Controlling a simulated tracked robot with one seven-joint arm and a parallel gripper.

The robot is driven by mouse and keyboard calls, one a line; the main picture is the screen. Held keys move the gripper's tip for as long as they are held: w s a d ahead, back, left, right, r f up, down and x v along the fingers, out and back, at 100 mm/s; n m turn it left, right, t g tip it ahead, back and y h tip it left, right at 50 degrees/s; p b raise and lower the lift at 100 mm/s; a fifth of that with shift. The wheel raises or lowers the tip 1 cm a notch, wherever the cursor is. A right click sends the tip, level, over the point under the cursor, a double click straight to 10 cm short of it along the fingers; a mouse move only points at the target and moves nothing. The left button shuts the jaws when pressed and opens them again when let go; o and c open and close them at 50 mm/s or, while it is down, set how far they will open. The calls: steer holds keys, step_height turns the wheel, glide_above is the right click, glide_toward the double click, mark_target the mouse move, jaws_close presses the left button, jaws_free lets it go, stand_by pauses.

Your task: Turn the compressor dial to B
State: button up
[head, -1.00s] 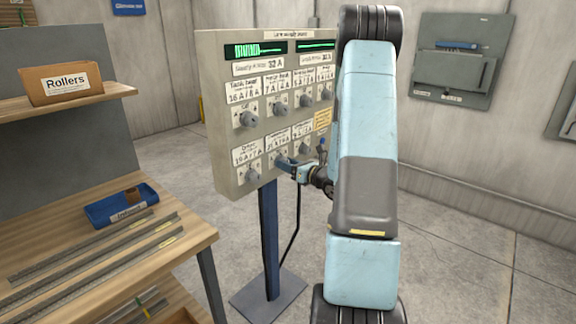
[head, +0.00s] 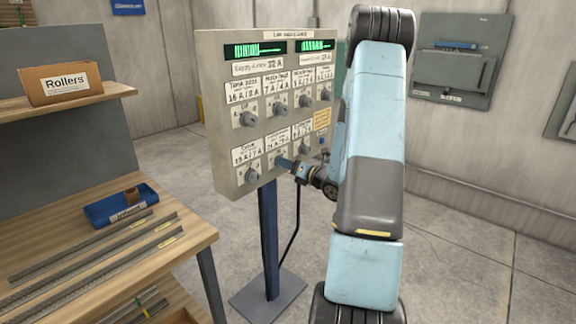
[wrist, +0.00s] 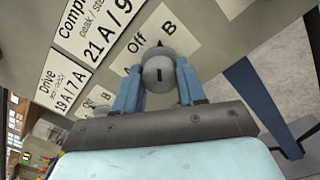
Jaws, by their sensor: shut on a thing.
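The grey compressor dial (wrist: 158,64) is on the beige control panel (head: 222,112), in its lower row. In the wrist view, its label (wrist: 98,25) begins "Comp". My gripper (wrist: 158,75) is shut on the dial, with one blue finger on each side. The dial's dark pointer tip points up in that view, between the "Off" mark (wrist: 136,42) and the "B" mark (wrist: 169,28), closer to B. In the head view, my gripper (head: 288,165) reaches the panel from the right, and its fingers largely hide the dial.
Other dials sit close by, including one (head: 251,175) to the left. The panel stands on a blue post (head: 269,235). A workbench (head: 190,238) with a blue tray (head: 120,207) and metal strips is on the left. Open floor (head: 455,270) lies on the right.

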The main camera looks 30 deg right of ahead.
steer(key=shift+d, duration=0.25)
steer(key=o, duration=1.1)
steer(key=shift+a, duration=0.15)
steer(key=shift+c, duration=0.2)
steer(key=v, duration=1.3)
steer(key=shift+s, duration=0.4)
